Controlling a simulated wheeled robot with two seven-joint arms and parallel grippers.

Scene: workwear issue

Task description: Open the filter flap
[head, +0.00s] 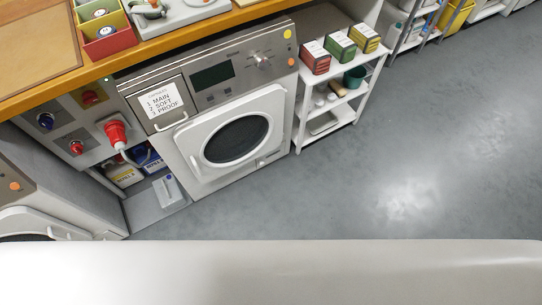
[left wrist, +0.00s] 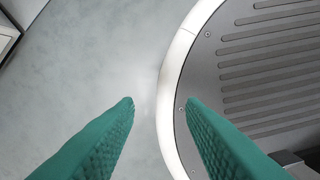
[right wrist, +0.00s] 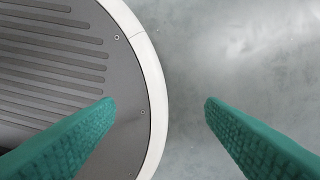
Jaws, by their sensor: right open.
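The white washing machine (head: 200,180) stands under the wooden counter in the head view, with its round door (head: 237,139) shut. A small flap (head: 270,158) with a dark slot shows low on its front, right of the door; it looks shut and is too small to make out well. I take it for the filter flap. My left gripper (left wrist: 160,102) is open and empty over the floor and the edge of my round base. My right gripper (right wrist: 159,102) is also open and empty over the base edge and floor. Neither gripper shows in the head view.
A white shelf trolley (head: 340,88) with small boxes stands right of the machine. A labelled drawer (head: 160,104) is at the machine's upper left. A red plug (head: 116,133) and bottles (head: 124,174) are to its left. The grey floor (head: 400,170) in front is clear.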

